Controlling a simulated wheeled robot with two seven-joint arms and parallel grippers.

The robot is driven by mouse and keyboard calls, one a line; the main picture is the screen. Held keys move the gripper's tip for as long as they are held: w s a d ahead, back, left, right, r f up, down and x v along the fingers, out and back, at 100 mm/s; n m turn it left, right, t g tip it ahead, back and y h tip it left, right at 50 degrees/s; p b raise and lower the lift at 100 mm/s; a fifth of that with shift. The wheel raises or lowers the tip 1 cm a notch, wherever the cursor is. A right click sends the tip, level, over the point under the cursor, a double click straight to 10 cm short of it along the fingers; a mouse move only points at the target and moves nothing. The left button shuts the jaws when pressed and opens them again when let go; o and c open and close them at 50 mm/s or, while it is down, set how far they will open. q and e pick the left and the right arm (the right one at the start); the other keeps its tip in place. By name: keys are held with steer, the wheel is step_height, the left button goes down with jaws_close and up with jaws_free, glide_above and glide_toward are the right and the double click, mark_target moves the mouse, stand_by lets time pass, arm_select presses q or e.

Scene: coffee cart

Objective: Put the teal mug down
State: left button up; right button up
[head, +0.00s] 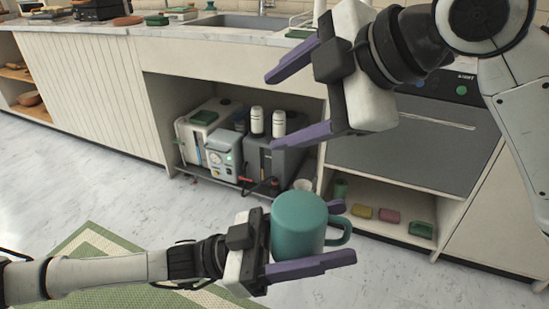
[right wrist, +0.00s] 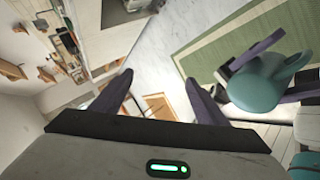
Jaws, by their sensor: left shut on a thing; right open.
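The teal mug (head: 298,226) is upright in my left gripper (head: 341,232), low in the middle of the head view. The purple fingers are on either side of its body, and its handle points right. The mug is held in the air above the floor, clear of any surface. My right gripper (head: 272,115) is above it, open and empty, with its fingers pointing left. In the right wrist view the mug (right wrist: 255,88) is at the right, apart from the open right fingers (right wrist: 159,78).
The counter (head: 190,37) with a sink (head: 235,20) runs along the back. An open bay below holds a grey machine (head: 220,155) and white-topped canisters (head: 257,121). A shelf at the right holds coloured blocks (head: 388,216). A green rug (head: 95,240) lies on the pale floor.

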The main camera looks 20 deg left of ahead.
steer(key=s+a+f+n+h, duration=0.1)
steer(key=s+n+h, duration=0.35)
steer(key=s, duration=0.35)
steer(key=n+h, duration=0.1)
steer(key=h, duration=0.6)
glide_toward(296, 208)
steer(key=shift+t, duration=0.4)
steer(key=x, duration=1.2)
steer(key=shift+s+f, duration=0.15)
steer(key=shift+s, duration=0.15)
steer(key=c, duration=1)
arm_select(q)
steer(key=o, duration=1.4)
steer(key=shift+c, duration=0.2)
arm_select(e)
steer(key=shift+c, duration=0.2)
